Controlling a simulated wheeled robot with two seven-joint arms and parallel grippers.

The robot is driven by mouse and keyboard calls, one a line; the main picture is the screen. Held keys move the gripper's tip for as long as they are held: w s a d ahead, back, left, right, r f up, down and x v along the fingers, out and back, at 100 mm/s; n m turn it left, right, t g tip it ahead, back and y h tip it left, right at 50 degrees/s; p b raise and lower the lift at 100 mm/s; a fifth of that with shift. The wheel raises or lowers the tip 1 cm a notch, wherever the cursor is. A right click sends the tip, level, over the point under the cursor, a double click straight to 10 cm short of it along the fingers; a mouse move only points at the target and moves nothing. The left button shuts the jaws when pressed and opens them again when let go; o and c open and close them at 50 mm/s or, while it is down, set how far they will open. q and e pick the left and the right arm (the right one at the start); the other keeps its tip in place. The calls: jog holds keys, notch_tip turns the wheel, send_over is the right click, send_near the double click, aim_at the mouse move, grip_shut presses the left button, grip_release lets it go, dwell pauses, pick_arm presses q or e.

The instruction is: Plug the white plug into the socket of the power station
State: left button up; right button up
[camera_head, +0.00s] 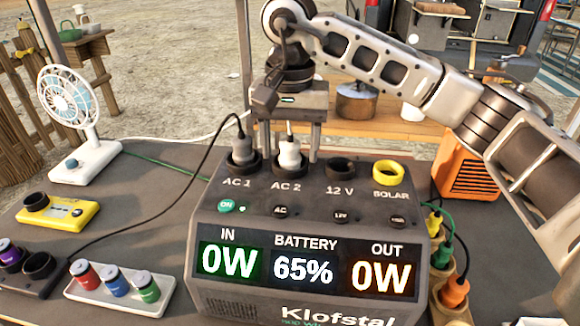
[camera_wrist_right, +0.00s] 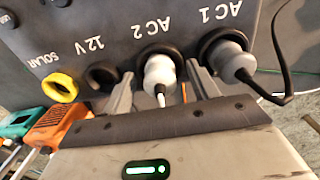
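The power station (camera_head: 310,215) stands on the table, its display reading IN 0W, BATTERY 65%, OUT 0W. The white plug (camera_head: 290,155) stands upright at the AC 2 socket (camera_head: 288,168), its lower end within the dark ring; I cannot tell how deep it sits. In the right wrist view the white plug (camera_wrist_right: 160,75) also shows at AC 2, its cord toward my gripper. My right gripper (camera_head: 289,155) is open around it, one finger on each side with gaps. It also shows in the wrist view (camera_wrist_right: 162,92). My left gripper is out of view.
A grey plug (camera_head: 242,152) with a black cable is in AC 1, close beside my right gripper. The 12 V socket (camera_head: 340,168) and yellow SOLAR socket (camera_head: 387,173) are empty. A white fan (camera_head: 75,120) stands left; an orange box (camera_head: 465,170) and coloured plugs (camera_head: 455,293) are right.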

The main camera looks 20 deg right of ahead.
pick_arm(q)
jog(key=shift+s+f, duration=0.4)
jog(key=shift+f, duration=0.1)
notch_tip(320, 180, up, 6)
jog(key=p, duration=0.3)
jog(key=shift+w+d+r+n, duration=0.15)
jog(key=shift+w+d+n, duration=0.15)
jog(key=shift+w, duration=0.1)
pick_arm(e)
notch_tip(320, 180, up, 16)
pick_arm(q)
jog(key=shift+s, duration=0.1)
